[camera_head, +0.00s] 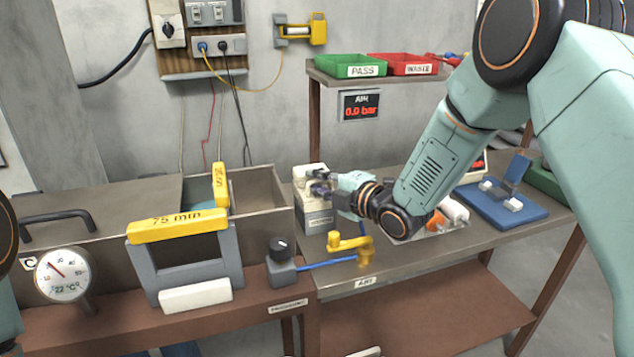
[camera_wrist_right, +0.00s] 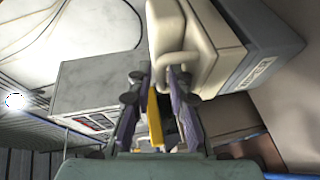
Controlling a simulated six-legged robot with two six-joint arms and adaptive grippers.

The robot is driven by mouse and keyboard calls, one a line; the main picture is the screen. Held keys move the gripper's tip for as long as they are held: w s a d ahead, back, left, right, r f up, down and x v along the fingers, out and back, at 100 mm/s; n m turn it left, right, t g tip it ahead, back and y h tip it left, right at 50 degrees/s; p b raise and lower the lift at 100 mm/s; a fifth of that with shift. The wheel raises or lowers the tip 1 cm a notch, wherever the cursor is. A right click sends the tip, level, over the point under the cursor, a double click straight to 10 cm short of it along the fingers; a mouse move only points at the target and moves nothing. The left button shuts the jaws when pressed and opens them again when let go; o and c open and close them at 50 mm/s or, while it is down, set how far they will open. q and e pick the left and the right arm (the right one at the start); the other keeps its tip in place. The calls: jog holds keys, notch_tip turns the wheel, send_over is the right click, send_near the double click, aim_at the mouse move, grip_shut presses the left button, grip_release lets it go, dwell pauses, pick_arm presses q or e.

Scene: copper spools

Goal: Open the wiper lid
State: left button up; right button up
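The wiper is a small grey box (camera_head: 318,221) with a label and a cream lid (camera_head: 308,171), standing at the left end of the metal bench. The lid appears to lie shut on the box. In the right wrist view the cream lid (camera_wrist_right: 222,50) has a loop handle (camera_wrist_right: 178,58). My right gripper (camera_head: 323,188) is at the lid's front. In the wrist view its purple fingers (camera_wrist_right: 160,80) stand apart at the handle, one on each side of a handle leg. I cannot tell whether they touch it. My left gripper is out of view.
A yellow valve handle (camera_head: 348,243) stands just in front of the wiper. A metal tank (camera_head: 262,192) lies to its left. Green (camera_head: 350,67) and red (camera_head: 405,65) bins sit on the shelf behind.

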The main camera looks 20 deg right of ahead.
jog(key=shift+w+d+f, duration=0.2)
jog(key=shift+w, duration=0.1)
jog(key=shift+c, duration=0.3)
jog(key=shift+s+a+r, duration=0.1)
jog(key=shift+a, duration=0.15)
grip_shut()
jog(key=shift+d, duration=0.1)
